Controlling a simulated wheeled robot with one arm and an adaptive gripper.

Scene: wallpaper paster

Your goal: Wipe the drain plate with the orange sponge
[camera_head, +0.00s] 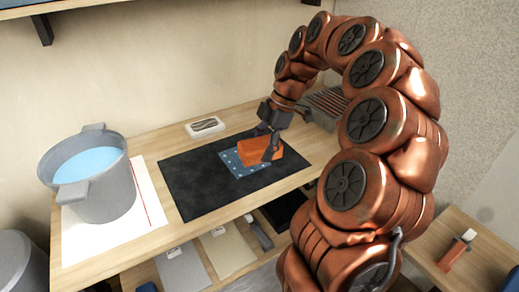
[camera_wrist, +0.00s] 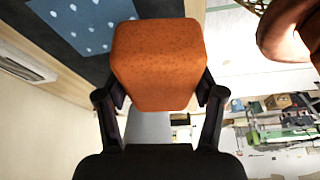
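The orange sponge (camera_head: 260,149) is held by my gripper (camera_head: 269,143), whose fingers are shut on its two sides. In the wrist view the sponge (camera_wrist: 160,65) sits between both fingers (camera_wrist: 160,100). The drain plate (camera_head: 233,163) is a blue plate with light dots lying on the black mat (camera_head: 195,190). In the head view the sponge covers the plate's right part. In the wrist view the plate (camera_wrist: 85,20) shows beyond the sponge at the upper left. I cannot tell whether the sponge touches the plate.
A grey bucket of blue water (camera_head: 104,190) stands on a white sheet (camera_head: 150,205) at the left of the wooden table. A small white tray (camera_head: 205,127) lies behind the mat. A ribbed grey object (camera_head: 325,105) stands at the right back, partly hidden by my arm. A lower shelf holds several items.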

